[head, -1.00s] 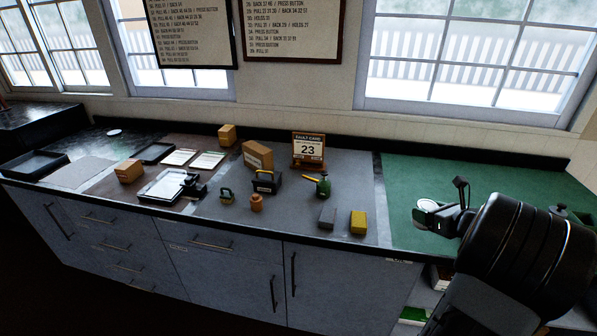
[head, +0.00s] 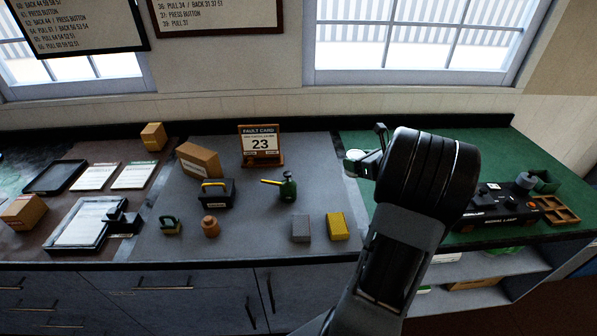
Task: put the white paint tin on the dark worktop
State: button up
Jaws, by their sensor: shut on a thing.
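The white paint tin (head: 354,157) is between the fingers of my gripper (head: 366,160), right of centre in the head view. Only a small pale part of it shows, and the gripper and arm hide the rest. My gripper is shut on it. The tin appears in front of the left edge of the green surface (head: 365,228); its height above it is hard to tell. A dark, marbled stretch of worktop (head: 22,158) shows at the far left, cut off by the picture edge.
The grey mat (head: 255,240) bears a fault card (head: 260,145), cardboard box (head: 199,160), black toolbox (head: 214,192), green oil can (head: 287,188), and grey (head: 300,229) and yellow blocks (head: 338,226). A black tray (head: 55,177) lies left. A black control box (head: 495,208) stands right.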

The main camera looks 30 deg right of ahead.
jog(key=w+a+f, duration=0.1)
jog(key=w+f, duration=0.1)
jog(key=w, duration=0.1)
jog(key=w+a+f+p, duration=0.1)
jog(key=w+a+f, duration=0.1)
jog(key=w+f, duration=0.1)
jog(key=w+a+f, duration=0.1)
jog(key=w+f, duration=0.2)
jog(key=w, duration=0.2)
jog(key=shift+a+f+p, duration=0.15)
jog(key=shift+a+p, duration=0.15)
jog(key=shift+a, duration=0.1)
jog(key=f, duration=0.1)
jog(key=f+p, duration=0.1)
jog(key=f, duration=0.1)
jog(key=shift+w+a, duration=0.2)
jog(key=shift+w, duration=0.2)
jog(key=shift+f, duration=0.55)
jog(key=shift+f, duration=0.25)
jog(key=o, duration=1)
jog(key=shift+o, duration=0.2)
jog(key=shift+r, duration=0.1)
